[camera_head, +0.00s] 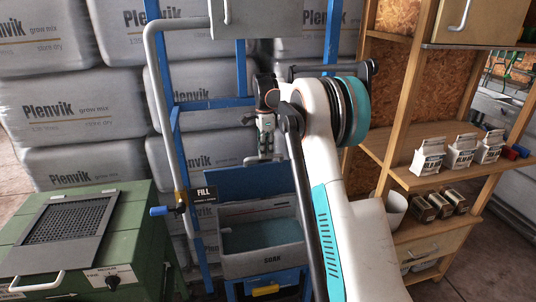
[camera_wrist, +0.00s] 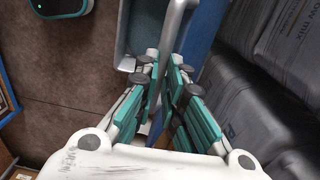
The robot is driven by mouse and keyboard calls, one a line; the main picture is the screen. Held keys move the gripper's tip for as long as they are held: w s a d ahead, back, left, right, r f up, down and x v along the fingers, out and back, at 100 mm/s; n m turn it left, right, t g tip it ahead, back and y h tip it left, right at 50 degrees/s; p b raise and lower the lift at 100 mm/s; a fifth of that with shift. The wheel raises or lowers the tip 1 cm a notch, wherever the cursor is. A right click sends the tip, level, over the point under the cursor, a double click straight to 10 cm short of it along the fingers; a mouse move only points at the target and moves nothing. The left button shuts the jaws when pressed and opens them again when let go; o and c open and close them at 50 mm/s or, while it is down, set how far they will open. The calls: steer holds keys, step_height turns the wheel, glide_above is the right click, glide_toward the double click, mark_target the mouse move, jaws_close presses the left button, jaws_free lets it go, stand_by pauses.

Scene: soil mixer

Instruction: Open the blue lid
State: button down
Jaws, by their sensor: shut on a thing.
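The blue lid (camera_head: 235,182) stands raised at the back of the grey SOAK bin (camera_head: 262,263), with teal contents showing inside. My gripper (camera_head: 265,150) is at the lid's upper edge, pointing down. In the wrist view, the fingers of my gripper (camera_wrist: 163,78) are closed around a grey bar handle (camera_wrist: 176,22) beside a blue edge of the lid (camera_wrist: 204,32). Much of the grip is hidden between the fingers, and my arm covers the right side of the bin in the head view.
A green box with a mesh top (camera_head: 75,222) stands at left. A grey pipe with a blue valve handle (camera_head: 165,210) runs beside the bin. Wooden shelves (camera_head: 400,160) with small cartons stand at right. Plenvik bags (camera_head: 80,110) are stacked behind.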

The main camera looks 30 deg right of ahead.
steer(key=shift+w+d+f, duration=0.15)
steer(key=shift+w, duration=0.35)
steer(key=shift+w+d+f, duration=0.15)
steer(key=shift+w, duration=0.3)
steer(key=c, duration=1.6)
jaws_free()
steer(key=shift+w+f, duration=0.1)
steer(key=shift+w, duration=0.1)
steer(key=shift+c, duration=0.2)
steer(key=shift+o, duration=0.6)
steer(key=shift+w+d+f, duration=0.1)
steer(key=shift+w+f, duration=0.15)
steer(key=shift+w, duration=0.05)
steer(key=o, duration=0.3)
steer(key=shift+w, duration=0.1)
steer(key=shift+r+p, duration=0.15)
steer(key=shift+p, duration=0.15)
steer(key=shift+c, duration=0.9)
